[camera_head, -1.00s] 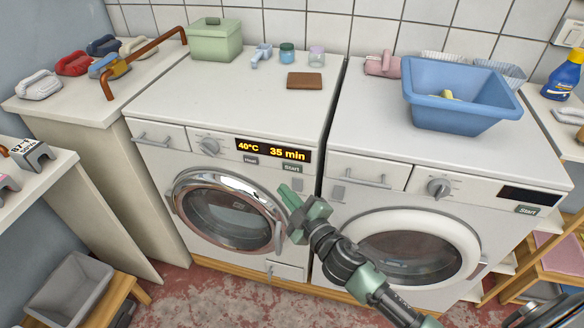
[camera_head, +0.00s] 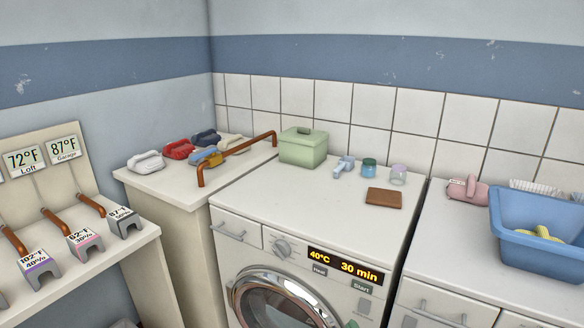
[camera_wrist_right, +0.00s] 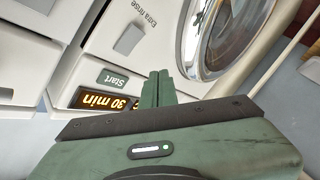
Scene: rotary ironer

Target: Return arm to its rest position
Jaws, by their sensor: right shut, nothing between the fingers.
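My right gripper (camera_wrist_right: 158,88) is green, shut and empty. In the wrist view its fingertips are together in front of the left washing machine, close to the Start button (camera_wrist_right: 118,80) and the lit display (camera_wrist_right: 104,100), which appear upside down. I cannot tell whether the fingers touch the machine. In the head view only a small green tip of it (camera_head: 352,323) shows at the bottom edge, below the display (camera_head: 345,266) that reads 40°C and 30 min. The left washing machine (camera_head: 300,212) has its round door (camera_head: 275,298) shut. My left gripper is out of view.
On the left machine stand a green lidded box (camera_head: 303,150), small jars (camera_head: 369,169) and a brown sponge block (camera_head: 384,198). A blue basin (camera_head: 538,230) stands on the right machine. Irons and a copper pipe (camera_head: 238,155) are on the left counter. A shelf (camera_head: 80,255) holds labelled clips.

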